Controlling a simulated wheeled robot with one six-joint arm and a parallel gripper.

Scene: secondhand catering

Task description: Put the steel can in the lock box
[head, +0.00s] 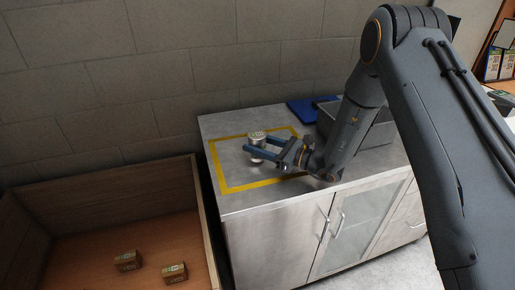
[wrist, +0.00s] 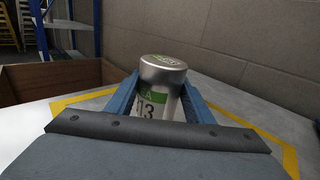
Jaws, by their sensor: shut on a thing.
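The steel can (head: 257,138) stands upright on the metal cabinet top, within the yellow taped outline. It is a short silver cylinder with a green and white label, and it fills the middle of the wrist view (wrist: 163,75). My gripper (head: 262,150) reaches in from the right with its blue fingers on either side of the can, shut on it. In the wrist view the fingers (wrist: 158,100) flank the can. A grey metal box (head: 375,133), possibly the lock box, stands right of the outline, partly hidden behind my arm.
A blue flat item (head: 302,110) lies at the back of the cabinet top. A wooden bin (head: 203,225) on the left holds two small boxes (head: 128,261) (head: 174,273). The yellow outline (head: 222,184) is otherwise clear. A wall (head: 240,60) stands behind.

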